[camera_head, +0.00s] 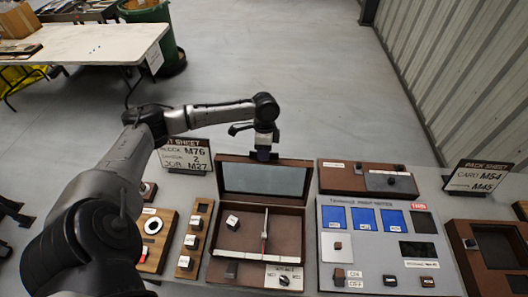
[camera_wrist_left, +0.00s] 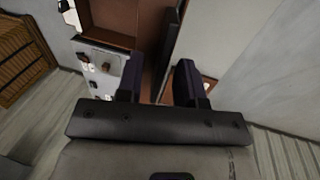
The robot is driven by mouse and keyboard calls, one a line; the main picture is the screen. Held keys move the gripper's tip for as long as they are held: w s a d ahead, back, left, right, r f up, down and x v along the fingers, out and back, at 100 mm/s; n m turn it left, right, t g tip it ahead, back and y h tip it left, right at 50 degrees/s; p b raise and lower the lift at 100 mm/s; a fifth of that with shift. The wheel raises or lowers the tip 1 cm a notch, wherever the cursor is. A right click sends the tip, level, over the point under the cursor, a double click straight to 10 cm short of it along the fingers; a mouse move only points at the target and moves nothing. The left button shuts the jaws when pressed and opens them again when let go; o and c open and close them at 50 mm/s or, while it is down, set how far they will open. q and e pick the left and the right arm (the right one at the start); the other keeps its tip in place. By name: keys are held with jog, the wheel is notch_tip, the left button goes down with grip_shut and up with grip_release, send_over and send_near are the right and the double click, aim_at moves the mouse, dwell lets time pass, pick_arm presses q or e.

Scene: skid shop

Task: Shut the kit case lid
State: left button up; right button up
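The kit case (camera_head: 211,268) is a brown box on the bench, with its hinged lid (camera_head: 264,180) standing up at the far side, its dark inner panel facing me. Inside the case lie a small white-topped block (camera_head: 232,222) and a slim red-and-white item (camera_head: 265,235). My left gripper (camera_head: 263,155) is at the lid's top edge. In the left wrist view, the left gripper's two dark fingers (camera_wrist_left: 158,82) are apart, with the lid's thin dark panel (camera_wrist_left: 171,42) running between them. Contact with the lid cannot be told. My right gripper is not in view.
Right of the case stands a grey panel (camera_head: 378,249) with blue screens, and a brown box (camera_head: 345,178) behind it. Wooden blocks with knobs (camera_head: 193,240) stand at the left. Sign cards (camera_head: 185,157) (camera_head: 478,177) stand behind.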

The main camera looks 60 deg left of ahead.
pick_arm(q)
jog(key=shift+f, duration=0.35)
jog(key=shift+d, duration=0.1)
grip_shut()
dwell(0.4)
